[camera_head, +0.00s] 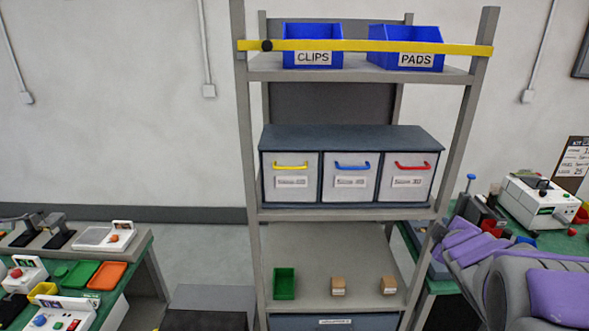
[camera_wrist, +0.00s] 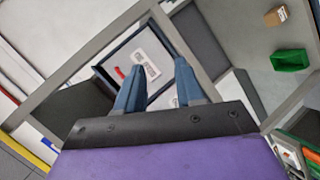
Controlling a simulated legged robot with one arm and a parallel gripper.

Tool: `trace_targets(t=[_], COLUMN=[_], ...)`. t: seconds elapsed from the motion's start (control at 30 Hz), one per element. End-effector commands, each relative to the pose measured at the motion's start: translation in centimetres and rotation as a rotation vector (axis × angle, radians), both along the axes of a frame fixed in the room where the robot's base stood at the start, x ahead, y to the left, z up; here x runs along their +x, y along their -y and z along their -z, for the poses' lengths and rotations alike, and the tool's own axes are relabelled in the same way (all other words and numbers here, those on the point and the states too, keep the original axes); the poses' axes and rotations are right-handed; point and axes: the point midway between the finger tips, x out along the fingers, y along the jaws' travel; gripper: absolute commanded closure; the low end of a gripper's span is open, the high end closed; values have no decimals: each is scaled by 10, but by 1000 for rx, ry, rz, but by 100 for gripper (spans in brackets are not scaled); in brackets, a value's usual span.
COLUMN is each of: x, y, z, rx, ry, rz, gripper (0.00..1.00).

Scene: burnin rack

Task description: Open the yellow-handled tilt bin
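The yellow-handled tilt bin (camera_head: 290,188) is the left one of three white-fronted bins in a grey cabinet on the rack's middle shelf. Its yellow handle (camera_head: 290,165) lies across the upper front, and the front looks flush and closed. The blue-handled bin (camera_head: 350,190) and red-handled bin (camera_head: 406,190) beside it also look closed. My gripper (camera_wrist: 158,85) shows in the wrist view with its two blue fingers apart and nothing between them. Beyond the fingers is a white labelled front (camera_wrist: 148,52) with a red mark, apparently the red-handled bin. My purple arm is at the lower right in the head view.
A yellow bar (camera_head: 380,46) crosses the top shelf before blue CLIPS (camera_head: 312,34) and PADS (camera_head: 405,40) bins. The lower shelf holds a green bin (camera_head: 284,284) and two small brown boxes (camera_head: 338,286). Rack posts flank the shelves; cluttered green benches stand on both sides.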

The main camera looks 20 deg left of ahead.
Motion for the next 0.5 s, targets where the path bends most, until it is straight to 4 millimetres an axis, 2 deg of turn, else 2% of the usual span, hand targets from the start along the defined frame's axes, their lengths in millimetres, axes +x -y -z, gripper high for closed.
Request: trace_targets(t=[0.03, 0.1, 0.23, 0.37, 0.5], x=[16, 35, 55, 55, 39], y=[-15, -42, -97, -153, -199], z=[-4, -12, -22, -26, -26], rx=[-36, -83, -151, -185, -179], ry=[49, 136, 296, 460, 618], rz=[-84, -216, -462, -705, -918], gripper=[63, 63, 63, 63, 63])
